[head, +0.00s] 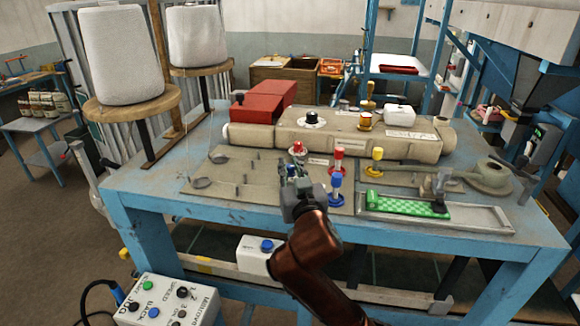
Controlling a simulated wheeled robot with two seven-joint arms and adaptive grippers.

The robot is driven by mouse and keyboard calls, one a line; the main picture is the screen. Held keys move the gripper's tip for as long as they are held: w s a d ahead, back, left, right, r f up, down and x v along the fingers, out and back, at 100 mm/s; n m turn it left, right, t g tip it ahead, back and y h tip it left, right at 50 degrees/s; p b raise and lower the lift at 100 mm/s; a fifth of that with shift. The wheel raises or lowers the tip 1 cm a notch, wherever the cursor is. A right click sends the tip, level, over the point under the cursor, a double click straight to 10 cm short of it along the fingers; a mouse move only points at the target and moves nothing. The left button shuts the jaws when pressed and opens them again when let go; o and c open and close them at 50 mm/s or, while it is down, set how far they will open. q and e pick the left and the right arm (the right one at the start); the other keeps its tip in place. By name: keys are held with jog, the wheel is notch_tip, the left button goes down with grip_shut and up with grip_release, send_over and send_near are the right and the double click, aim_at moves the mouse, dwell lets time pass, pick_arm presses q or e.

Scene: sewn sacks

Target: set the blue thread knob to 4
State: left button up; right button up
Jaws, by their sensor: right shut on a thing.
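The blue knob (336,182) stands upright on the worktable, with a wider blue disc at its foot. Its scale marks are too small to read. My right gripper (294,170) is to the left of the blue knob, apart from it in the picture. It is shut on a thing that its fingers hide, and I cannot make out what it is. A red-topped knob (298,148) shows just beyond the fingertips. My left gripper is not in view.
A red knob (338,156) and a yellow knob (376,158) stand close to the blue one. The beige machine body (350,138) lies behind. Two white thread cones (122,55) stand at left. A control box (165,302) is at lower left.

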grip_shut()
jog(key=shift+m+h, duration=0.3)
jog(key=shift+h, duration=0.1)
jog(key=m+h, duration=0.2)
jog(key=h, duration=0.1)
jog(key=shift+a, duration=0.1)
jog(key=m+h, duration=0.3)
jog(key=h, duration=0.2)
jog(key=shift+m+g+h, duration=1.2)
jog(key=shift+m+h, duration=0.3)
jog(key=shift+h, duration=0.6)
jog(key=o, duration=0.7)
grip_release()
